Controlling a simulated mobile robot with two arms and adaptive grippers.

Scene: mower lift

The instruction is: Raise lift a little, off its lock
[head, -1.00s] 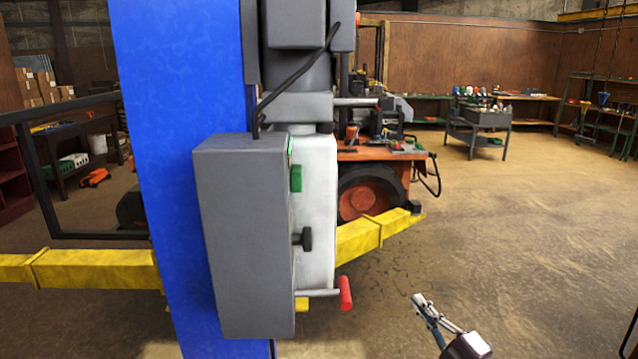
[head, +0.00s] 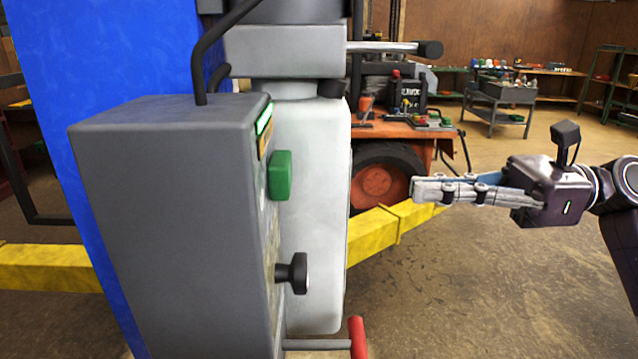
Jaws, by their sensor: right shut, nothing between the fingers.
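The lift's blue post (head: 50,100) stands at the left, with a grey control box (head: 170,220) on it. A green button (head: 280,175) sticks out of the box's right face, and a black knob (head: 295,272) is below it. A lever with a red grip (head: 357,338) is at the bottom. My right gripper (head: 416,190) is shut and empty, pointing left, at about the height of the green button and apart from it to the right. The box's right face shows only at a steep angle. My left gripper is out of view.
The lift's yellow arms (head: 400,218) extend at both sides of the post. A grey bar with a black end (head: 430,48) juts right above the box. Open floor lies at the right.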

